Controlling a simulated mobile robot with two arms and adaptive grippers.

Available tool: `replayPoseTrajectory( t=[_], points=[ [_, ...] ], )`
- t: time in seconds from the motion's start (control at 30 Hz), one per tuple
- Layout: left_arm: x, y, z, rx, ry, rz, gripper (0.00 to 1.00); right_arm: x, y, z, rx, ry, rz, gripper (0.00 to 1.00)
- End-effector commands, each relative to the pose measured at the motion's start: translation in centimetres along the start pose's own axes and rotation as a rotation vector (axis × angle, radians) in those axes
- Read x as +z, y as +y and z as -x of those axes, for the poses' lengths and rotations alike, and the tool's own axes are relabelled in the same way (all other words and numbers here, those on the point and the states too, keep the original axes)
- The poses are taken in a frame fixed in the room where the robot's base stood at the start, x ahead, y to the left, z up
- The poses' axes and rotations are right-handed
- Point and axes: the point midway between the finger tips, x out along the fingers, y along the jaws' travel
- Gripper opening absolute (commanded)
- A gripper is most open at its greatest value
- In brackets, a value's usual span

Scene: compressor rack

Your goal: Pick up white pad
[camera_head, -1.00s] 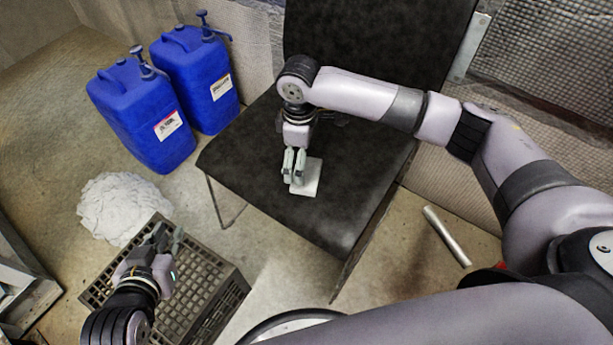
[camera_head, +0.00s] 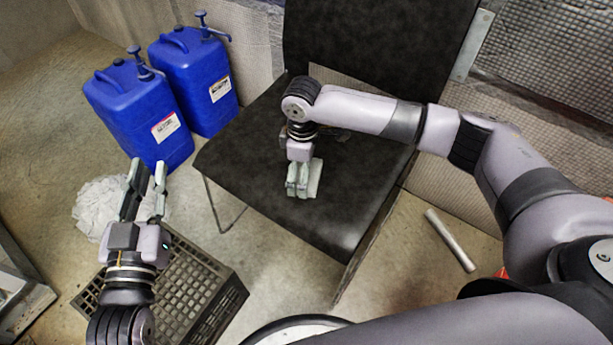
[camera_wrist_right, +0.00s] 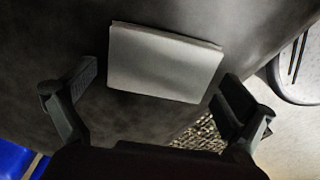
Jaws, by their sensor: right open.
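The white pad (camera_wrist_right: 163,63) lies flat on the seat of the black chair (camera_head: 240,150). In the right wrist view it shows as a pale rectangle just ahead of the fingertips, between their two lines. In the head view the pad (camera_head: 315,178) is mostly hidden behind my right gripper (camera_head: 298,190). My right gripper is over the seat, open, with one finger (camera_wrist_right: 85,75) on each side and nothing between them. My left gripper (camera_head: 147,170) is open and empty, above the floor left of the chair, with its fingers pointing up the picture.
Two blue jugs (camera_head: 140,115) with pumps stand left of the chair. A crumpled white cloth (camera_head: 95,208) lies on the floor behind my left gripper. A dark slotted crate (camera_head: 210,290) is below that gripper. A metal tube (camera_head: 450,240) lies on the floor right of the chair.

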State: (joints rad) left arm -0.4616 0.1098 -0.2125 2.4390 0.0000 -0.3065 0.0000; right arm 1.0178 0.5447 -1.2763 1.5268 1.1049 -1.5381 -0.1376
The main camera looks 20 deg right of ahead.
Motion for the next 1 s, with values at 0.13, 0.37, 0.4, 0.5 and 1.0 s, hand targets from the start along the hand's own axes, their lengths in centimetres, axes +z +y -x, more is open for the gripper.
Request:
replayPoseTrajectory(
  t=[0.13,0.37,0.4,0.5,1.0],
  points=[
    [-0.23,0.03,-0.02,0.001,0.011,0.000,0.18,-0.01,0.00,-0.08,0.000,0.000,0.000,1.00],
    [-0.20,0.03,-0.02,0.000,0.009,0.000,0.18,-0.01,-0.01,-0.07,0.000,0.000,0.000,0.92],
    [-0.20,0.03,-0.02,0.000,0.009,0.000,0.18,-0.01,-0.01,-0.07,0.000,0.000,0.000,0.89],
    [-0.20,0.02,-0.02,0.000,0.009,0.000,0.18,-0.01,-0.01,-0.06,0.000,0.000,0.000,0.83],
    [-0.21,0.02,-0.03,0.000,0.007,0.000,0.18,-0.01,0.00,0.04,0.000,0.000,0.000,0.65]
  ],
)
